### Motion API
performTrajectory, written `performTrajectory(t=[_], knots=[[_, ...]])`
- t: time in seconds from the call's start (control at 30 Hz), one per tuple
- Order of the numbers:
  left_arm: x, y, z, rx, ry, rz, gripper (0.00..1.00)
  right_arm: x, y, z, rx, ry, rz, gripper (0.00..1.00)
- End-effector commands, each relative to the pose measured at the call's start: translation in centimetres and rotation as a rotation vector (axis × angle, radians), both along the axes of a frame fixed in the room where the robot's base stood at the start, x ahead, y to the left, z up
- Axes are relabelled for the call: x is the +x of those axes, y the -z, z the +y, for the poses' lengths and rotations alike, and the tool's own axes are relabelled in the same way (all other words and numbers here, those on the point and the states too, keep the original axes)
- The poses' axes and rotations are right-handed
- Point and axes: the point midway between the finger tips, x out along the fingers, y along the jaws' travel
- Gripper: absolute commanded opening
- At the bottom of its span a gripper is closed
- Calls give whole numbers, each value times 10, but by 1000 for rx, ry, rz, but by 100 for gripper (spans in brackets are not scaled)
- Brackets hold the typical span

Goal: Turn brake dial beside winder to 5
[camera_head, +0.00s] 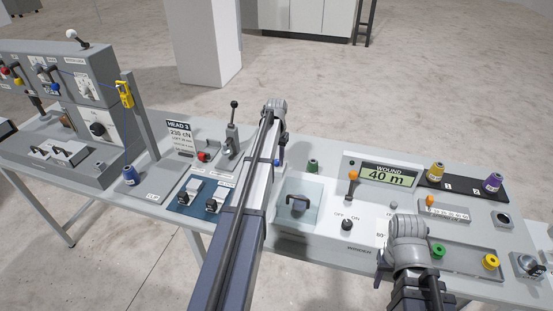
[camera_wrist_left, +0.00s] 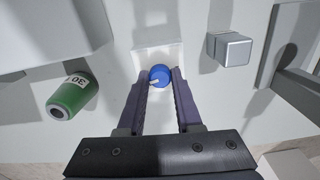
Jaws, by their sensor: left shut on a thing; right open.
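The small blue dial (camera_wrist_left: 160,73) with a white pointer mark sits on a pale square plate in the left wrist view. My left gripper (camera_wrist_left: 159,82) is shut on it, one finger on each side. In the head view only a small blue bit of the dial (camera_head: 277,162) shows beside my left arm, behind the winder (camera_head: 288,236). No scale numbers around the dial are readable. My right gripper (camera_head: 386,268) is open at the lower right, over the winder panel's front; its fingers are mostly hidden.
A green spool (camera_head: 313,166) stands right of the dial; the wrist view shows it at left (camera_wrist_left: 72,96). A grey block (camera_wrist_left: 232,49) is on the dial's other side. A display (camera_head: 388,177) reads 40 m. An upright lever (camera_head: 232,132) stands left of my left arm.

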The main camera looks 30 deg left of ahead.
Motion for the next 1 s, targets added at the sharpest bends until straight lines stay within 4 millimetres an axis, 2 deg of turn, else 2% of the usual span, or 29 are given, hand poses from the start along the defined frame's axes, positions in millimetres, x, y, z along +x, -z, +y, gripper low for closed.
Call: performTrajectory(t=[0.4, 0.97, 1.0], knots=[[0, 0, 0, 0, 178, 0, 0, 0, 0, 0, 0, 0, 0, 50], [0, 0, 0, 0, 206, 0, 0, 0, 0, 0, 0, 0, 0, 50], [0, 0, 0, 0, 206, 0, 35, 0, 0, 0, 0, 0, 0, 50]])
